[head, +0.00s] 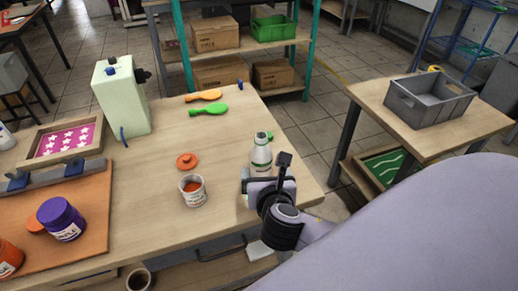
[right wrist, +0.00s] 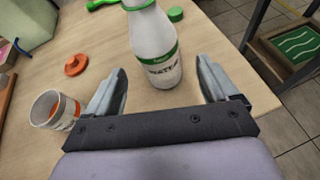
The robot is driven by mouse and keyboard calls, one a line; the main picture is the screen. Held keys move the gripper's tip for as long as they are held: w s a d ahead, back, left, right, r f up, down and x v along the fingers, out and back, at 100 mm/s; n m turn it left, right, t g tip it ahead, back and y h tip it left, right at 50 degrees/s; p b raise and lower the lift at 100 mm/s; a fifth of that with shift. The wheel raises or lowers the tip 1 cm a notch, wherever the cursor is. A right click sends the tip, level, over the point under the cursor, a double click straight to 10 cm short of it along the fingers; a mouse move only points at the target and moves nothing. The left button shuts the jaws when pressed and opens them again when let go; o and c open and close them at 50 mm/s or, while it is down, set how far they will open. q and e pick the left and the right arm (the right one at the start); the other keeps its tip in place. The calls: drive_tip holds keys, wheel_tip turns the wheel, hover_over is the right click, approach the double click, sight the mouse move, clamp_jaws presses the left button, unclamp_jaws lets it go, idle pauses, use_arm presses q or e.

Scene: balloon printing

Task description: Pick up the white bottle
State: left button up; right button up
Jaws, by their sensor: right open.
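The white bottle (head: 261,157) with green trim stands upright near the right end of the wooden table (head: 225,135). It also shows in the right wrist view (right wrist: 154,50), ahead of and between the fingers. My right gripper (head: 262,187) is open and empty, close to the bottle on its near side. Its two fingers (right wrist: 160,90) point toward the bottle, which stands just beyond the tips. A green cap (right wrist: 175,14) lies on the table beside the bottle. My left gripper is not in view.
An open paint can (head: 193,190) with orange contents stands left of the bottle, with an orange lid (head: 187,160) behind it. Orange (head: 203,96) and green (head: 209,110) balloon-shaped pieces lie further back. A purple jar (head: 61,219) stands at left. A grey crate (head: 430,98) sits on another table.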

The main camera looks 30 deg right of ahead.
sight(260, 158)
drive_tip(key=shift+w+d+r, duration=0.2)
drive_tip(key=shift+w, duration=0.05)
drive_tip(key=shift+w+d, duration=0.2)
drive_tip(key=shift+w, duration=0.1)
drive_tip(key=shift+b+x, duration=0.35)
drive_tip(key=shift+x, duration=2.95)
drive_tip(key=shift+w+a+r, duration=0.1)
drive_tip(key=shift+a+r, duration=0.05)
drive_tip(key=c, duration=1.2)
